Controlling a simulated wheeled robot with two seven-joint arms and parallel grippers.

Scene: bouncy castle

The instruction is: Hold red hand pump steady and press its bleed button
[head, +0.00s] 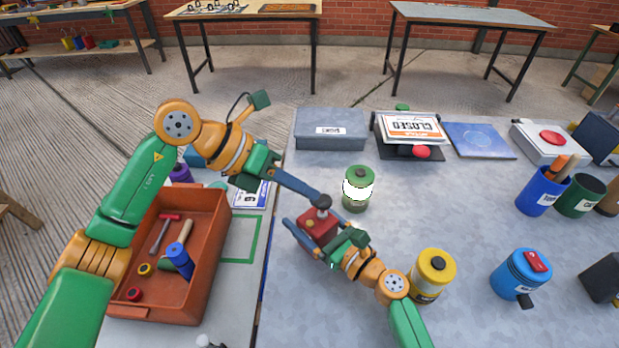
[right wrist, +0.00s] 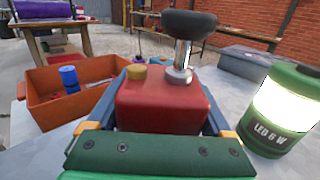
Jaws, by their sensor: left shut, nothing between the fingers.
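The red hand pump (head: 317,226) stands on the grey table, upright, with a dark round knob (right wrist: 190,22) on a metal shaft. A small brass button (right wrist: 136,72) sits on its top beside the shaft, on the left in the right wrist view. My right gripper (head: 312,232) is around the red body (right wrist: 163,107), one blue finger against each side. My left gripper (head: 317,197) is shut and empty, its fingertips pointing down right at the knob in the head view. The left gripper does not show in the right wrist view.
A green lantern (head: 357,189) stands close to the pump, and a yellow one (head: 433,272) is beside my right arm. An orange-brown tool crate (head: 205,265) lies left under my left arm. A grey box (head: 331,142) and a blue canister (head: 521,273) are farther off.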

